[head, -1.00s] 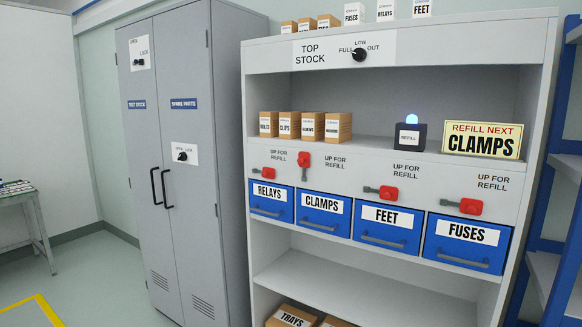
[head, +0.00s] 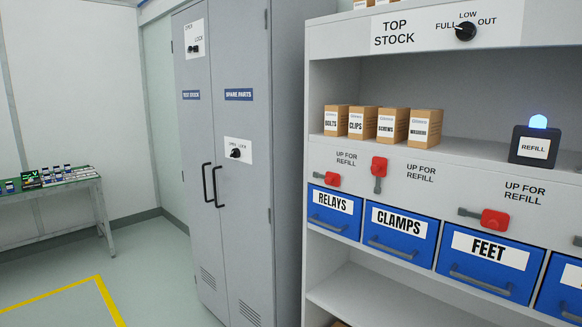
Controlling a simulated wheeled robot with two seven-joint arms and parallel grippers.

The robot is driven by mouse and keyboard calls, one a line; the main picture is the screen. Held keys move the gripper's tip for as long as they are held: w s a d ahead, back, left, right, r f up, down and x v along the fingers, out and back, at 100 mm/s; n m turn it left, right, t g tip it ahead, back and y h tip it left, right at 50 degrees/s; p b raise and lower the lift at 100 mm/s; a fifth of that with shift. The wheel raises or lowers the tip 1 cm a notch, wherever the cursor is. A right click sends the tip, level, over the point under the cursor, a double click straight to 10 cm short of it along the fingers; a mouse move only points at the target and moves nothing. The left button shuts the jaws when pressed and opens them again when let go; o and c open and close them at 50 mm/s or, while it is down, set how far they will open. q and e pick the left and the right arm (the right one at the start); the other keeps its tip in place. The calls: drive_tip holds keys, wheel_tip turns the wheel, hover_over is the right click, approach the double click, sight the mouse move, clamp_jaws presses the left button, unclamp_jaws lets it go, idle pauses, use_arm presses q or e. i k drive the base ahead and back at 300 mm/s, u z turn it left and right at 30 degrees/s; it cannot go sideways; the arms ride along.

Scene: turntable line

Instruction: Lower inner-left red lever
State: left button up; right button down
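In the head view several red levers sit on the shelf front above the blue bins. The inner-left red lever (head: 379,170), above the CLAMPS bin (head: 401,231), stands upright with its red head at the top. The outer-left red lever (head: 328,179), above the RELAYS bin (head: 334,210), lies sideways. The red lever (head: 488,219) above the FEET bin (head: 487,262) also lies sideways. Only a sliver of the far-right lever (head: 577,241) shows at the right edge. Neither of my grippers is in view.
A blue-lit REFILL lamp box (head: 535,143) and several small cartons (head: 394,125) stand on the shelf. A grey locker (head: 226,150) stands left of the shelf. A green table (head: 50,207) is at far left. The floor (head: 160,270) before the locker is clear.

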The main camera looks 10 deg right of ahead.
sight(380, 166)
drive_tip(key=u, duration=0.1)
drive_tip(key=i, duration=1)
drive_tip(key=z, duration=0.3)
